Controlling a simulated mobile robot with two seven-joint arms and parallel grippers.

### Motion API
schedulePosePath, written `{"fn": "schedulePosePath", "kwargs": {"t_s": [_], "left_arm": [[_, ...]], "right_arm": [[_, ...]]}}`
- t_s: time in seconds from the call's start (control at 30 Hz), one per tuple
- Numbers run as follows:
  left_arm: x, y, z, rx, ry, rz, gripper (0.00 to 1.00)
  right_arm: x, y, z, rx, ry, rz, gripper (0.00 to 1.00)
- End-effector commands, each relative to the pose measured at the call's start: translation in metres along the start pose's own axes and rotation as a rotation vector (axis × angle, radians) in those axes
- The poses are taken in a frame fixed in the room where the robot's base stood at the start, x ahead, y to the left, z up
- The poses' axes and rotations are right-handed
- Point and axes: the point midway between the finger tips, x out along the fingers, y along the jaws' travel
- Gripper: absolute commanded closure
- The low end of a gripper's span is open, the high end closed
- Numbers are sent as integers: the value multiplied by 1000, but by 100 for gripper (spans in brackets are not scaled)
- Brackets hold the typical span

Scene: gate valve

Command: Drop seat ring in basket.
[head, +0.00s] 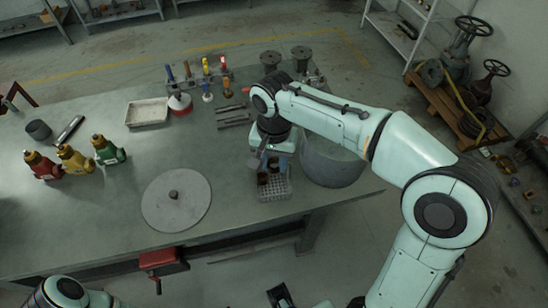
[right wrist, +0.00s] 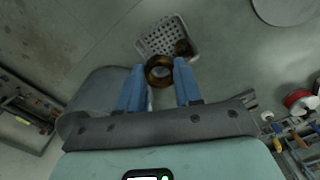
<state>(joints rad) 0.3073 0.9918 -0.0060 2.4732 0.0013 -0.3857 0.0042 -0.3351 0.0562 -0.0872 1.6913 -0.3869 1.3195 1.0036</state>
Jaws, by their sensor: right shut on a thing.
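My right gripper (right wrist: 159,76) has its blue fingers shut on a bronze seat ring (right wrist: 151,81). The white slotted basket (right wrist: 154,44) lies just beyond the ring in the right wrist view, and a second bronze ring (right wrist: 184,48) is inside it. In the head view the basket (head: 283,191) stands near the front edge of the bench, and my right gripper (head: 271,163) points down over its far part. The gap between the held ring and the basket is hard to judge. My left gripper is out of view.
A large grey drum (head: 333,163) stands right beside the basket. A round grey plate (head: 177,200) lies left of it on the bench (head: 100,210). Several bottles, a white tray (head: 147,112) and hand tools are farther off. A red vise (head: 160,258) is at the front edge.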

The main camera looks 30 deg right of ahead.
Motion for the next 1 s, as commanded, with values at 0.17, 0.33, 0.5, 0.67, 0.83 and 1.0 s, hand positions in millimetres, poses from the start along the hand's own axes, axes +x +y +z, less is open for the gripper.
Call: {"fn": "schedulePosePath", "kwargs": {"t_s": [0.17,0.33,0.5,0.67,0.83,1.0], "left_arm": [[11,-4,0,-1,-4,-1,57],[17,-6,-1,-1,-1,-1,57],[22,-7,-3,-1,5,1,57],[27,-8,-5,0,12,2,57],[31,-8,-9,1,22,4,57],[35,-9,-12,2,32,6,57]], "right_arm": [[13,0,0,0,0,0,95],[23,0,0,0,0,1,95],[33,0,0,0,0,1,95],[42,0,0,0,0,0,95],[53,0,0,1,-1,1,95],[63,0,0,1,0,1,95]]}}
